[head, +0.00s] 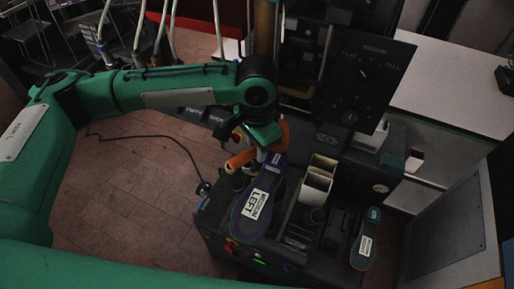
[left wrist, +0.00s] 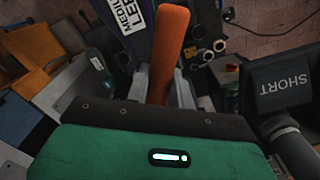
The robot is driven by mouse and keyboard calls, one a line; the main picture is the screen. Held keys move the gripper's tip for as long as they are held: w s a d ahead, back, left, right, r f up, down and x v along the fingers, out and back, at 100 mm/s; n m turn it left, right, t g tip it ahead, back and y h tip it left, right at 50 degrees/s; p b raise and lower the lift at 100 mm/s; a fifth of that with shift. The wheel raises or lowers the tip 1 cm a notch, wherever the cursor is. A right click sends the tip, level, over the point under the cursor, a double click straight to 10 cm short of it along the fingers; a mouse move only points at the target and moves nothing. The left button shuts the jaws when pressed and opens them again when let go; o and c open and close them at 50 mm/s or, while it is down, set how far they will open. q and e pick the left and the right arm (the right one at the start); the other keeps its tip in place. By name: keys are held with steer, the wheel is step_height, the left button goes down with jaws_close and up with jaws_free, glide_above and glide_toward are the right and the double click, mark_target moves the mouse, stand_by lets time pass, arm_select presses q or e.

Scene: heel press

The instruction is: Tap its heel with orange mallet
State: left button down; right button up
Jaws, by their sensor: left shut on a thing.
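A purple sole-shaped piece labelled MEDIUM LEFT (head: 250,215) lies on top of the dark machine, its wide end toward me and its narrow end near my gripper. It also shows in the left wrist view (left wrist: 119,40). My left gripper (head: 256,158) is shut on the orange mallet (head: 240,159), beside the narrow end of the purple piece. In the left wrist view the orange handle (left wrist: 170,45) stands between the fingers (left wrist: 158,88). Whether the mallet touches the purple piece cannot be told. My right gripper is not in view.
The machine carries a dark panel (head: 366,75) with dials above and cream bins (head: 318,178) in the middle. A smaller labelled sole (head: 365,240) with an orange edge lies at right. A white counter (head: 450,90) stands behind. A cable (head: 150,141) lies on the brick floor.

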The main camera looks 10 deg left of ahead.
arm_select(q)
steer(key=shift+r, duration=0.15)
steer(key=shift+r, duration=2.4)
